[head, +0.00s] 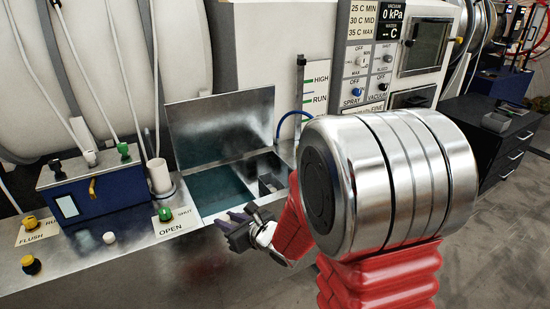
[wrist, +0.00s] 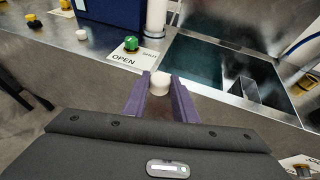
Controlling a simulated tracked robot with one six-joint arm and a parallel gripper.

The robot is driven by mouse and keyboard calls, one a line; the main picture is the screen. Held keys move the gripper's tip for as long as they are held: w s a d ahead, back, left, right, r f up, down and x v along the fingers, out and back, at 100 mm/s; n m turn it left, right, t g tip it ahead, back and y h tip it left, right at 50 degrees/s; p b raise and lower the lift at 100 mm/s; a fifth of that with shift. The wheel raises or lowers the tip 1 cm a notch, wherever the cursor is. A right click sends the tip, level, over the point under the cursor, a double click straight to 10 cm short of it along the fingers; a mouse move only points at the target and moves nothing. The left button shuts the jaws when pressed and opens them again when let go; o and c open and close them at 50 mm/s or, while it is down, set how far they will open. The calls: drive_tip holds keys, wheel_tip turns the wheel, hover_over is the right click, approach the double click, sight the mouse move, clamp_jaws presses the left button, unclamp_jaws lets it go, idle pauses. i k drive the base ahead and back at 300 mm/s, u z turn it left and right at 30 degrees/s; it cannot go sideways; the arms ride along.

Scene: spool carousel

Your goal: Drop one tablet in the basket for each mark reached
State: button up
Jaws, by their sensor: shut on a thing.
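My gripper (head: 237,222) is in front of the open tank (head: 207,209), over the counter's front edge. In the wrist view its purple fingers (wrist: 161,100) are shut on a white tablet (wrist: 160,83) at their tips. The held tablet cannot be made out in the head view. Another small white piece like a tablet (head: 109,238) lies on the counter at left; it also shows in the wrist view (wrist: 82,34). A small metal box, possibly the basket (head: 270,184), sits in the tank's right part (wrist: 243,91). A gauge with HIGH and RUN marks (head: 316,88) stands behind; its lower part is hidden.
A green knob (head: 165,214) marked OPEN and SHUT sits left of the tank, near a white cylinder (head: 160,176). A blue box with levers (head: 92,186) stands farther left. The raised metal lid (head: 222,125) backs the tank. Yellow knobs (head: 30,264) sit at far left.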

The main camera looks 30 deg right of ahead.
sight(266, 192)
drive_tip(key=z, duration=0.05)
drive_tip(key=i, duration=1.4)
drive_tip(key=u, duration=0.1)
